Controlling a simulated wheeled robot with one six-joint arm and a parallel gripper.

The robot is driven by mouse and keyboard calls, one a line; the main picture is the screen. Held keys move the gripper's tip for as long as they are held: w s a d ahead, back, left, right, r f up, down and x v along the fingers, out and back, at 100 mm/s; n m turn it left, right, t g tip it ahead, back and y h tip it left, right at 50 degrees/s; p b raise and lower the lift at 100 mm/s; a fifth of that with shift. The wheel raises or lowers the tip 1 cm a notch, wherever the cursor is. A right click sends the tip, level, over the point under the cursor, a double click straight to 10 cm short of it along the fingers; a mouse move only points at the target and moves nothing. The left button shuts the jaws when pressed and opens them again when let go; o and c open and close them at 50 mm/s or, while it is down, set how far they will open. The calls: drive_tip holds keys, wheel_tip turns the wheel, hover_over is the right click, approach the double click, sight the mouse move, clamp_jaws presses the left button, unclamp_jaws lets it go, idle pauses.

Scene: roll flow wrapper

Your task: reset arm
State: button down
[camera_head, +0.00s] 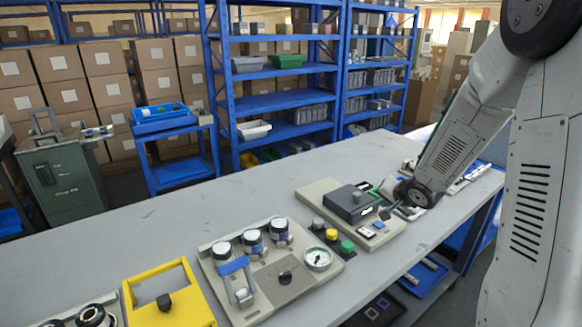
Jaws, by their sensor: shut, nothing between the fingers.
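My arm comes in at the right edge and bends down to the far right part of the grey workbench (160,221). My gripper (394,211) is a small dark shape just below and left of the round wrist joint. It looks shut and empty, close to the beige device with the dark grey box (352,203). Whether it touches anything there I cannot tell. My forearm hides part of the bench's far end.
A beige panel (262,310) with three jars and a gauge stands mid-bench. Yellow and green buttons (331,235) sit beside it, and a yellow frame (135,310) is left. Blue shelves (270,101) and stacked cartons stand behind. The bench's back strip is clear.

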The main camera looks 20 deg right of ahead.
drive_tip(key=s+d+n+g+h, duration=0.25)
drive_tip(key=s+g, duration=0.35)
drive_tip(key=s, duration=0.6)
drive_tip(key=s+a+r+n+g+y, duration=0.1)
drive_tip(key=s+a+r+n, duration=0.2)
drive_tip(key=s+a+r, duration=0.5)
drive_tip(key=s+a+r+n+y, duration=0.2)
drive_tip(key=s+a+r+n, duration=0.2)
drive_tip(key=s+a+r, duration=0.4)
drive_tip(key=s+a, duration=0.5)
drive_tip(key=s, duration=0.1)
drive_tip(key=shift+a+r+g, duration=0.25)
drive_tip(key=shift+r+g, duration=0.1)
drive_tip(key=shift+g, duration=0.05)
drive_tip(key=shift+d, duration=0.1)
